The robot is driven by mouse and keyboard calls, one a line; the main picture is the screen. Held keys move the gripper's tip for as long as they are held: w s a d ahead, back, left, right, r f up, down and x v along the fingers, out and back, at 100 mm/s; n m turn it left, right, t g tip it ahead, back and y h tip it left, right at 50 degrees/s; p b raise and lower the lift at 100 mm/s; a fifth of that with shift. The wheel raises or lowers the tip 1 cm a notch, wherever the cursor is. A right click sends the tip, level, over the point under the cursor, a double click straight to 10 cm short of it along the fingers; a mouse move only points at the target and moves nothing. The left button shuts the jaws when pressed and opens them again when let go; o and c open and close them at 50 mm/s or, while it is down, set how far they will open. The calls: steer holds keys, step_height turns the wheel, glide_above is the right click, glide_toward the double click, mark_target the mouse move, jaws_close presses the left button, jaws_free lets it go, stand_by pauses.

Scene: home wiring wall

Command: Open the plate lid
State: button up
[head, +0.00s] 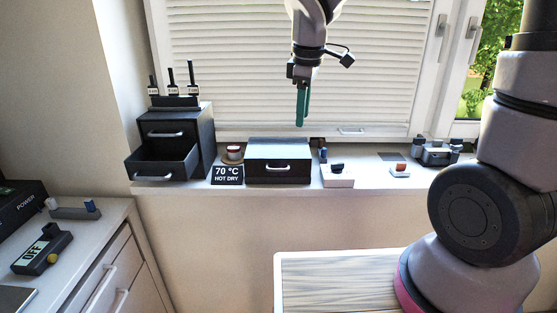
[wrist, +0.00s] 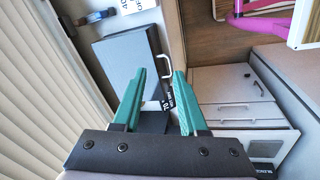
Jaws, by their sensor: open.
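A black box (head: 280,166) with a grey top and a pale bar handle (head: 280,168) on its front stands on the windowsill. It looks closed, and it is the likeliest plate lid, though no label on it confirms this. In the wrist view the box (wrist: 122,62) lies beyond the fingers, with its handle (wrist: 168,70) at the right edge. My gripper (head: 302,123) hangs fingers-down above the box, apart from it. Its two teal fingers are spread and empty in the wrist view (wrist: 160,74); the left finger hides part of the box.
A black drawer cabinet (head: 184,128) with its lower drawer (head: 160,163) pulled out stands left. A "70 °C HOT DRY" sign (head: 227,174) stands beside the box. A white switch block (head: 337,178) sits right of it. Window blinds (head: 230,60) rise behind the sill.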

mark_target(280, 162)
steer(key=a+f+n, duration=0.1)
steer(key=f, duration=0.4)
steer(key=w+a+f+n, duration=0.1)
steer(key=a+f, duration=0.1)
steer(key=f, duration=0.3)
steer(key=w+a+f+n, duration=0.1)
steer(key=a+f+n, duration=0.1)
steer(key=f, duration=0.3)
steer(key=shift+w+a+g, duration=0.15)
steer(key=shift+w+g, duration=0.05)
steer(key=shift+g, duration=0.1)
jaws_close()
stand_by(0.8)
